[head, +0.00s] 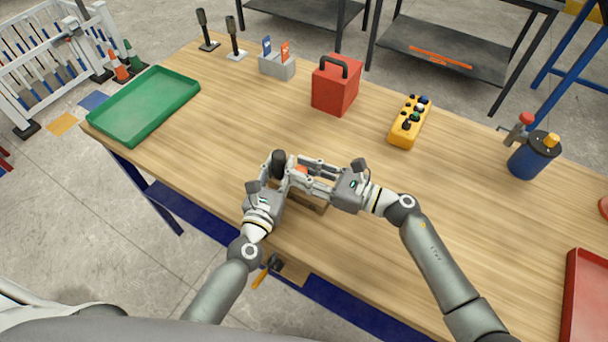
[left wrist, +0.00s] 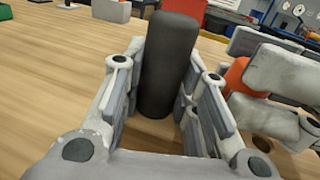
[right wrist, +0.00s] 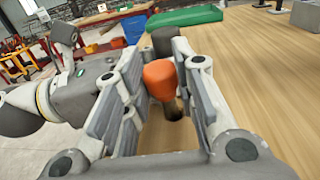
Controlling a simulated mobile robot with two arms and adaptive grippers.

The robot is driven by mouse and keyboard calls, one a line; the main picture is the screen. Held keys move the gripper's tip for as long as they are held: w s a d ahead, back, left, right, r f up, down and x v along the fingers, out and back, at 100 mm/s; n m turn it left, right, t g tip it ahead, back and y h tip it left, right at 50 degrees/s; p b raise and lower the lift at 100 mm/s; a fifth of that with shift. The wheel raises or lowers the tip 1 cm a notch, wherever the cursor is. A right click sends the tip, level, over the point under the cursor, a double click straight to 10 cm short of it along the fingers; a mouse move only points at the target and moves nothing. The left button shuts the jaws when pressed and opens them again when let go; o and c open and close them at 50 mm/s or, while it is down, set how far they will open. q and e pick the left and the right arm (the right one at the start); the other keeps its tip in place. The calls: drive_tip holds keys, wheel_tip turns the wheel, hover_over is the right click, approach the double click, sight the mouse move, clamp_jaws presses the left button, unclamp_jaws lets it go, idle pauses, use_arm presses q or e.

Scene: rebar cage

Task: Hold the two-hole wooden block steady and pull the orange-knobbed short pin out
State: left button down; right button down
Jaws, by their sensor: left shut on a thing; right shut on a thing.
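The wooden block (head: 312,201) lies near the table's front edge, mostly hidden by my grippers. My left gripper (head: 281,176) is shut on a tall black cylinder (left wrist: 168,65), which stands roughly upright at the block. My right gripper (head: 306,171) is shut on the orange knob (right wrist: 159,80) beside it. The orange knob also shows in the left wrist view (left wrist: 237,75). A short stretch of darker shaft (right wrist: 173,107) shows under the knob. A dark round spot (left wrist: 262,143) shows below the right fingers. I cannot tell how deep the pin sits.
A green tray (head: 148,105) is at the far left. A red box (head: 336,88), a grey holder (head: 277,67) and a yellow button box (head: 409,124) stand behind. A blue canister (head: 533,156) and red tray (head: 586,300) are at the right. The table between is clear.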

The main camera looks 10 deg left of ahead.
wheel_tip(320, 180, up, 13)
idle(0.8)
idle(0.4)
use_arm(q)
drive_tip(key=c, duration=1.1)
unclamp_jaws()
drive_tip(key=shift+o, duration=0.2)
drive_tip(key=shift+s, duration=0.15)
drive_tip(key=s, duration=0.7)
drive_tip(key=s+a, duration=0.1)
drive_tip(key=s, duration=0.3)
drive_tip(key=shift+s, duration=0.35)
drive_tip(key=shift+s+f, duration=0.1)
use_arm(e)
drive_tip(key=shift+s+f, duration=0.1)
